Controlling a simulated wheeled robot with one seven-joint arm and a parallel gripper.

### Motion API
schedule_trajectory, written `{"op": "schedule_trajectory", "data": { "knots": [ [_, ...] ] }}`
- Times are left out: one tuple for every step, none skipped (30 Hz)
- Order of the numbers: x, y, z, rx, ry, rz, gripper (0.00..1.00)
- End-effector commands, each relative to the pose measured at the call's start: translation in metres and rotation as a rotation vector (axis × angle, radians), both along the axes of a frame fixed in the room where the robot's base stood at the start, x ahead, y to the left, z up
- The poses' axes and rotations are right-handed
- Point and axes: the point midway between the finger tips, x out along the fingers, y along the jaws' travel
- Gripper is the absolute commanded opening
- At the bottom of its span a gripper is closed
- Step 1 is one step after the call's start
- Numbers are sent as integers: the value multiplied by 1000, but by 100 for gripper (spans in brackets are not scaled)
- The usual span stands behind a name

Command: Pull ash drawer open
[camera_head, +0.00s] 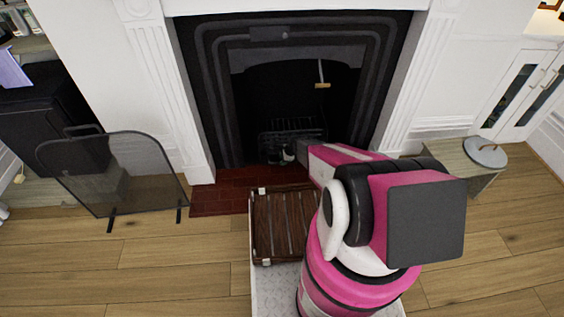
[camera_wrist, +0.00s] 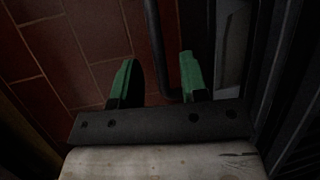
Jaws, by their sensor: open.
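The fireplace grate (camera_head: 290,138) stands low in the dark hearth opening. The ash drawer under it cannot be made out in the head view, where shadow and my arm cover that spot. My gripper (camera_head: 287,156) is at the foot of the grate, just above the hearth. In the wrist view my gripper (camera_wrist: 157,80) is open, its two green fingertips apart. A dark thin bar (camera_wrist: 155,45), perhaps the drawer's handle, runs between the fingertips, nearer the right one; contact cannot be told. A grey panel (camera_wrist: 232,45), possibly the drawer front, lies right of the fingers.
Red tiles (camera_head: 222,193) cover the hearth floor. A mesh fire screen (camera_head: 120,172) stands at left. A low wooden stand (camera_head: 460,168) with a round grey lid (camera_head: 485,152) is at right. Wood floor is clear at left front.

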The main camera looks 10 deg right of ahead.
Motion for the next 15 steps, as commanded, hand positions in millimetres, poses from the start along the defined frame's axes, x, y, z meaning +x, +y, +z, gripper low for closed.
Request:
{"op": "schedule_trajectory", "data": {
  "knots": [
    [2, 2, -7, 0, 0, 0, 40],
    [2, 3, -9, 0, 0, 0, 40],
    [2, 4, -11, 0, 0, 0, 40],
    [2, 5, -12, 0, 0, 0, 40],
    [2, 5, -13, 0, 0, 0, 40],
    [2, 5, -14, 0, 0, 0, 40],
    [2, 5, -14, 0, 0, 0, 40],
    [2, 5, -14, 0, 0, 0, 40],
    [2, 5, -13, 0, 0, 0, 40],
    [2, 5, -13, 0, 0, 0, 40],
    [2, 5, -13, 0, 0, 0, 40],
    [2, 5, -13, 0, 0, 0, 40],
    [2, 5, -13, 0, 0, 0, 30],
    [2, 5, -13, 0, 0, 0, 21],
    [2, 5, -13, 0, 0, 0, 8]
  ]
}}
